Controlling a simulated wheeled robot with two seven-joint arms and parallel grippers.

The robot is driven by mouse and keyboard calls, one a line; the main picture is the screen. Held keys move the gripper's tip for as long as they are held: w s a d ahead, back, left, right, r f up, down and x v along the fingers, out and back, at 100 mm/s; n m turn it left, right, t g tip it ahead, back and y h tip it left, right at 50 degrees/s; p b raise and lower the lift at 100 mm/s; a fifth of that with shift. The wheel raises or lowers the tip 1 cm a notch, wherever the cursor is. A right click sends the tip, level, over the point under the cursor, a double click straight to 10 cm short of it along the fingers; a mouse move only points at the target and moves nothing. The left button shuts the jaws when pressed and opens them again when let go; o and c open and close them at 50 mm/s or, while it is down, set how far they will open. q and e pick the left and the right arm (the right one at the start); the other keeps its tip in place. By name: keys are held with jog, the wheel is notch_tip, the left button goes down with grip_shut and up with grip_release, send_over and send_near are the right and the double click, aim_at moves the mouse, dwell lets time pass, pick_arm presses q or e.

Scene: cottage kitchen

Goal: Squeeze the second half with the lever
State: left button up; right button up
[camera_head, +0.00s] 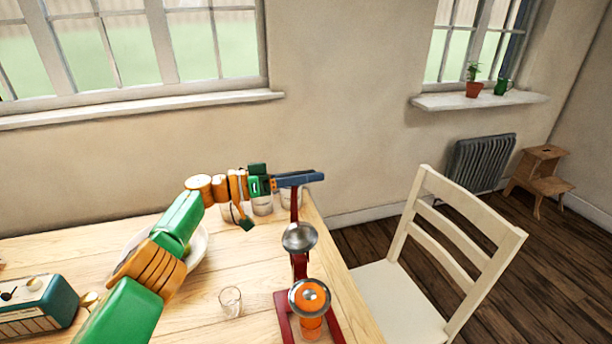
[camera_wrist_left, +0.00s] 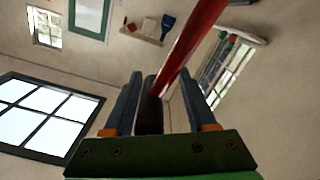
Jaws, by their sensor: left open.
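The red juicer press (camera_head: 282,318) stands near the table's right edge. Its lever (camera_head: 294,206) is raised and runs up to my left gripper (camera_head: 316,176). In the left wrist view the red lever (camera_wrist_left: 188,45) runs down between the gripper's two open fingers (camera_wrist_left: 152,100); I cannot tell whether they touch it. The metal pressing cup (camera_head: 299,236) hangs above the lower cup. An orange half (camera_head: 310,296) sits in the lower cup. A glass with orange juice (camera_head: 311,326) shows below it. My right gripper is out of view.
An empty glass (camera_head: 230,302) stands left of the press. Several glasses (camera_head: 262,206) stand behind my left forearm. A white bowl (camera_head: 203,247) is partly hidden by my arm. A radio (camera_head: 35,305) is at left. A white chair (camera_head: 400,300) stands by the right edge.

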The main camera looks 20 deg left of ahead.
pick_arm(q)
jog(key=shift+s+a+r, duration=0.1)
jog(key=shift+s+r, duration=0.1)
jog(key=v, duration=0.6)
jog(key=shift+a, duration=0.4)
jog(key=shift+s+d+f, duration=0.1)
jog(key=shift+s, duration=0.05)
